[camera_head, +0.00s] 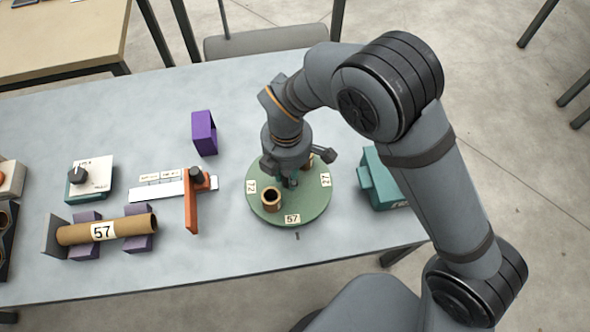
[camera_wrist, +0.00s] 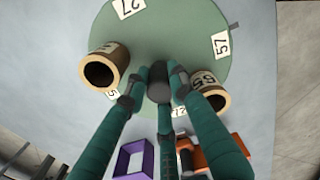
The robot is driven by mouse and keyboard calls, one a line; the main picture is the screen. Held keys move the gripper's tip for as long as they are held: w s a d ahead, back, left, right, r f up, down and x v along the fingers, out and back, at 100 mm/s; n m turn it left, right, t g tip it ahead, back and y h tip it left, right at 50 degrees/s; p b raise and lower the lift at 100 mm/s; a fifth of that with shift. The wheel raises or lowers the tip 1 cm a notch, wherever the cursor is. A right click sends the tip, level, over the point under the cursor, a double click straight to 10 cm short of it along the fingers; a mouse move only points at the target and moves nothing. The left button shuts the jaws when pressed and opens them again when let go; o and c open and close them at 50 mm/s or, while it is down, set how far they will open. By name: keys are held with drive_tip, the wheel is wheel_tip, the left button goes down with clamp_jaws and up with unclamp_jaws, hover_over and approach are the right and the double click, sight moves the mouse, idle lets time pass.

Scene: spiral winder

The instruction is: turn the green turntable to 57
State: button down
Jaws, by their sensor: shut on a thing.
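The round green turntable (camera_head: 262,212) lies on the grey table, with number cards around its rim. The card 57 (camera_head: 292,219) is at the front edge, close to a small dark mark (camera_head: 297,235) on the table and slightly left of it. In the wrist view the card 57 (camera_wrist: 221,44) also lies near the dark mark (camera_wrist: 235,26). My gripper (camera_head: 290,181) points down over the middle of the turntable. Its teal fingers are shut around the dark centre knob (camera_wrist: 158,72). The knob is mostly hidden in the head view.
Two short brown tubes (camera_head: 271,199) (camera_wrist: 208,89) stand on the turntable beside my fingers. A teal box (camera_head: 379,183) sits close on its right, an orange stand (camera_head: 191,212) to its left. A purple holder (camera_head: 204,133) and a long tube labelled 57 (camera_head: 130,228) lie farther left.

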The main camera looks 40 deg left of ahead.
drive_tip(key=shift+w+d+n, duration=0.15)
drive_tip(key=shift+d+n, duration=0.05)
drive_tip(key=shift+n, duration=0.1)
idle(0.4)
drive_tip(key=c, duration=1.7)
unclamp_jaws()
drive_tip(key=shift+c, duration=0.2)
drive_tip(key=shift+a, duration=0.15)
wheel_tip(320, 180, up, 12)
